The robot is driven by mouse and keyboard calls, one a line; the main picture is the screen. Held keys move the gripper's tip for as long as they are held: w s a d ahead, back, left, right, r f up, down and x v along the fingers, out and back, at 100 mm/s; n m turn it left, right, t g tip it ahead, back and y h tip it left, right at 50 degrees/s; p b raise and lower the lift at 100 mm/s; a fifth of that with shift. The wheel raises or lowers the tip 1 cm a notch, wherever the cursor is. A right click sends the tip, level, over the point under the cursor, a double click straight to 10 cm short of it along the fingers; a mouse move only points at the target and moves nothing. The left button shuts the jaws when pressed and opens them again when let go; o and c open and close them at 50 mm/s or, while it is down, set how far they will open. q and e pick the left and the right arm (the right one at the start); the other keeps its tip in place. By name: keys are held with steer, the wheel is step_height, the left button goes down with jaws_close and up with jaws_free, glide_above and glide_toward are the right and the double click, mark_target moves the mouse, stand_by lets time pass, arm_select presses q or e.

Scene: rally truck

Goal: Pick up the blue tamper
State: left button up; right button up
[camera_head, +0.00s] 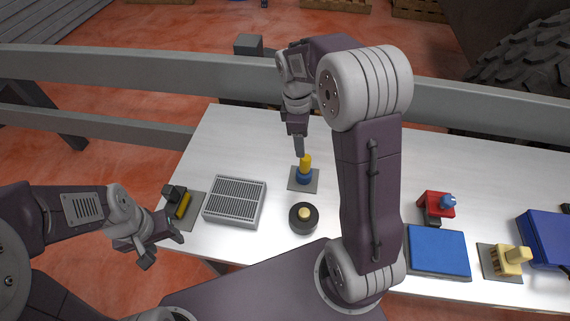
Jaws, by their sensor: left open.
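The blue tamper (304,178), a blue round base with an upright yellow handle, stands on a small grey square pad (294,186) on the white table. My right gripper (299,152) points down just above and slightly left of the yellow handle. Its fingers are seen edge-on, so I cannot tell whether they are open or touch the handle. My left gripper (164,252) is open and empty, low at the table's left front edge, well apart from the tamper.
A grey slatted box (234,202) and a black round piece with a pale knob (303,218) are near the tamper. A black-and-yellow item (182,204) lies far left. At right are a red item (436,205), a blue pad (438,252), a yellow brush-like piece (512,261) and a blue box (545,240).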

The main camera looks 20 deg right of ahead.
mark_target(306, 164)
step_height(306, 164, down, 2)
steer(key=shift+s+d+f, duration=0.1)
steer(key=shift+d+f, duration=0.05)
steer(key=shift+f, duration=0.05)
steer(key=shift+s+r, duration=0.1)
steer(key=shift+s, duration=0.05)
steer(key=f, duration=0.3)
steer(key=d+f, duration=0.1)
steer(key=f, duration=0.2)
steer(key=f+b, duration=0.1)
steer(key=f, duration=0.2)
steer(key=shift+s+d, duration=0.25)
steer(key=shift+s, duration=0.15)
steer(key=shift+a+r, duration=0.1)
jaws_close()
stand_by(0.6)
